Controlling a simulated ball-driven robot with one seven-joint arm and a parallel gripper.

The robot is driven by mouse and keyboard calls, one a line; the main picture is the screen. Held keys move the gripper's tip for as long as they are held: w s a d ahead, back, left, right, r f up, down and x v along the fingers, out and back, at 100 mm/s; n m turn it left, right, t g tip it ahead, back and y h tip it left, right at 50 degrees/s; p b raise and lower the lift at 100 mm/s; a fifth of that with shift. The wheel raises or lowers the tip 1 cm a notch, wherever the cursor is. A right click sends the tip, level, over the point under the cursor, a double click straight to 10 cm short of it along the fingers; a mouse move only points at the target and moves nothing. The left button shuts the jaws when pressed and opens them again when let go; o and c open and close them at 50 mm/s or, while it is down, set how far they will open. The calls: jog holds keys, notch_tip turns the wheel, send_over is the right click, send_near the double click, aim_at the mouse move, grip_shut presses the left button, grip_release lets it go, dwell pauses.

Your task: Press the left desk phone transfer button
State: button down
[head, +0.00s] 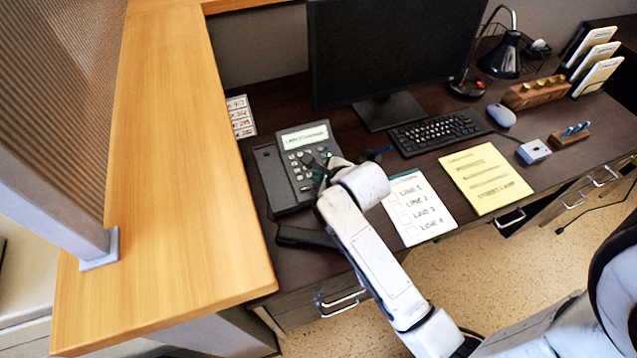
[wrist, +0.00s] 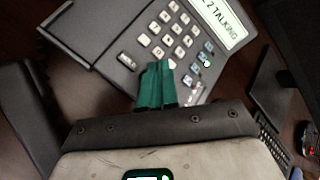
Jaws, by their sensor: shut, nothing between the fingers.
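The dark desk phone (head: 286,172) sits on the desk at the inner corner, left of the monitor. Its lit display (wrist: 219,20) shows "2 TALKING" in the wrist view. Its keypad (wrist: 165,35) has rows of pale keys, with a column of bluish keys (wrist: 195,68) beside it, one lit. I cannot read which key is transfer. My gripper (wrist: 156,75) is shut and empty, its green fingertips over the lower keys and hiding some of them. I cannot tell whether they touch a key. In the head view my wrist covers the phone's lower right side.
A black handset (head: 305,237) lies off the phone at the desk's front edge. A white line list (head: 418,208) and yellow sheet (head: 484,180) lie to the right. The monitor (head: 390,50) and keyboard (head: 440,132) stand behind. A raised wooden counter (head: 185,180) borders the left.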

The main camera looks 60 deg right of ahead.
jog(key=shift+f, duration=0.15)
jog(key=shift+f, duration=0.25)
jog(key=shift+f, duration=0.4)
dwell(0.9)
jog(key=shift+r, duration=0.1)
jog(key=shift+r+p, duration=0.65)
jog(key=shift+r, duration=0.1)
notch_tip(320, 180, up, 5)
jog(key=p, duration=0.5)
jog(key=shift+s, duration=0.1)
dwell(0.4)
